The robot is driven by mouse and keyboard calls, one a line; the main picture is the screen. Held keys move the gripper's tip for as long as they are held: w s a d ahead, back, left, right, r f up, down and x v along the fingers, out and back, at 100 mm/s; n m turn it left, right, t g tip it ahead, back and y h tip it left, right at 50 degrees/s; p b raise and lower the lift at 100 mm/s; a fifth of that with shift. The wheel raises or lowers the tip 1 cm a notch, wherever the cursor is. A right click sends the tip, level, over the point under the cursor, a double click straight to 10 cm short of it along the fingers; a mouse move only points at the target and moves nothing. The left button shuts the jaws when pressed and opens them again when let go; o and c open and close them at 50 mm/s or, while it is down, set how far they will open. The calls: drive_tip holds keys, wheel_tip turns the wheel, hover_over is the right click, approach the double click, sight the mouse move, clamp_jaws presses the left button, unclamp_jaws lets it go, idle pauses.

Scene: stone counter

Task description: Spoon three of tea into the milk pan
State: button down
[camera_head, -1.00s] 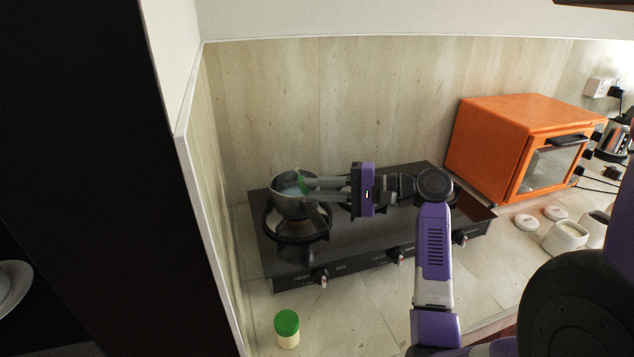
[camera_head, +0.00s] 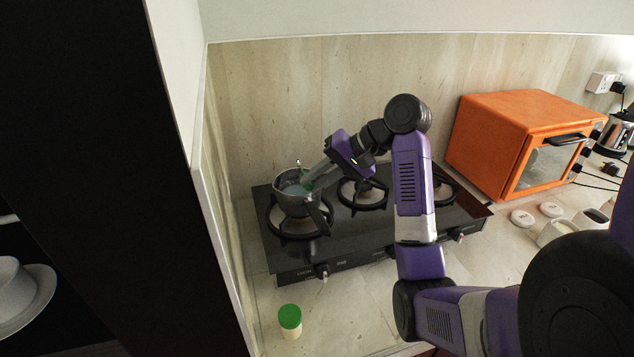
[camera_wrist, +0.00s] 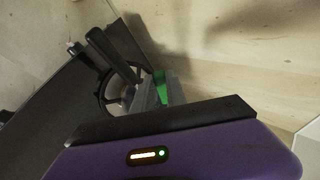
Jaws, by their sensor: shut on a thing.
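The milk pan (camera_head: 284,205) is a small metal pan on the left burner, its dark handle pointing to the front. It holds pale, bluish contents. My gripper (camera_head: 309,179) slopes down to the left over the pan's right side. It is shut on a thin green thing, seemingly the spoon (camera_head: 304,184), which also shows green in the wrist view (camera_wrist: 161,88). A small bright tip shows above the pan's far rim; I cannot tell whether it is the spoon's bowl or whether it carries tea. White canisters (camera_head: 553,234) stand open at the right; their contents are unclear.
The black stove (camera_head: 345,225) has several burners. An orange oven (camera_head: 520,130) stands at the back right, a metal kettle (camera_head: 615,138) beyond it. Round white lids (camera_head: 522,218) lie near the canisters. A green-lidded jar (camera_head: 290,320) stands at the front left. A wall closes the left side.

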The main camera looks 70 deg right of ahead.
drive_tip(key=shift+w+a+r+n+g+h, duration=0.1)
drive_tip(key=shift+w+r+n+g+h, duration=0.1)
drive_tip(key=shift+r+n+g+h, duration=0.4)
drive_tip(key=shift+w+a+r+g+h, duration=0.15)
drive_tip(key=shift+g+h, duration=0.1)
drive_tip(key=shift+g, duration=0.6)
drive_tip(key=shift+w+a+r+n+g+h, duration=0.1)
drive_tip(key=shift+w+r+n+g+h, duration=0.15)
drive_tip(key=shift+g+h, duration=0.35)
drive_tip(key=shift+w+a+r+n+g+h, duration=0.2)
drive_tip(key=shift+r+n+g+h, duration=0.2)
drive_tip(key=shift+g, duration=0.45)
drive_tip(key=shift+w+a+r+n+g+h, duration=0.2)
drive_tip(key=shift+g+h, duration=0.25)
drive_tip(key=shift+g, duration=0.35)
